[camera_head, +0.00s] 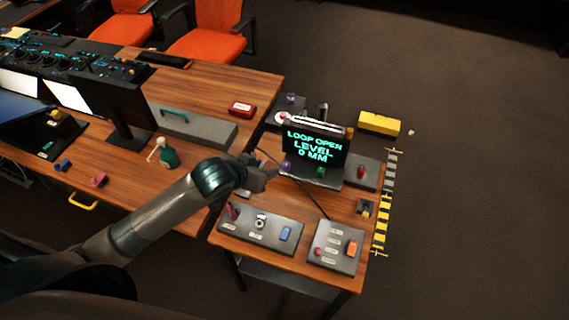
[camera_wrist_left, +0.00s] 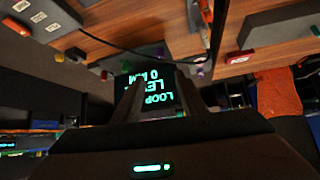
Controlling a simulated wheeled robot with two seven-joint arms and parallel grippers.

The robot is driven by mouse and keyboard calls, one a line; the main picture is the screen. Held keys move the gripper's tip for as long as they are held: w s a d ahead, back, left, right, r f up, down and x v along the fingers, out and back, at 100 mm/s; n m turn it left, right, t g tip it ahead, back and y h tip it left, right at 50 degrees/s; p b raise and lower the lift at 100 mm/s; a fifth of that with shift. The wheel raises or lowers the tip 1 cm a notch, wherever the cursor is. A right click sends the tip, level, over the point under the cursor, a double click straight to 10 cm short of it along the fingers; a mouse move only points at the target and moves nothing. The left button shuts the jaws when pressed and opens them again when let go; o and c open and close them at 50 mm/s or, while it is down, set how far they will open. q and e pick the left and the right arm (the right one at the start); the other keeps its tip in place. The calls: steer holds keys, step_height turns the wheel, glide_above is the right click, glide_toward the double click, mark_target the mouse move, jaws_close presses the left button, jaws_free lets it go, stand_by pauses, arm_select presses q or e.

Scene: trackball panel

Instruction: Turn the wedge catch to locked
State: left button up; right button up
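I cannot tell for sure which fitting is the wedge catch. One candidate is a small dark block with a yellow part (camera_head: 366,208) at the right edge of the wooden desk (camera_head: 285,261). Another is a red piece on a grey box (camera_head: 361,172) right of the display. The display (camera_head: 313,146) reads "LOOP OPEN LEVEL 0 MM" and also shows, upside down, in the left wrist view (camera_wrist_left: 157,92). My left gripper (camera_head: 271,176) hovers left of the display. In the left wrist view its two fingers (camera_wrist_left: 158,82) stand apart with nothing visible between them. My right gripper is not in view.
Grey panels with controls (camera_head: 260,245) and (camera_head: 331,263) lie at the desk's front. A dark cable (camera_head: 302,190) crosses the desk. A yellow box (camera_head: 379,123) is beyond the desk.

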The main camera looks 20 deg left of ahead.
mark_target(286, 164)
arm_select(q)
steer(key=p+x, duration=0.3)
steer(key=x, duration=1.3)
steer(key=shift+w+f+p, duration=0.1)
steer(key=shift+f+p, duration=0.05)
steer(key=shift+p, duration=0.2)
jaws_close()
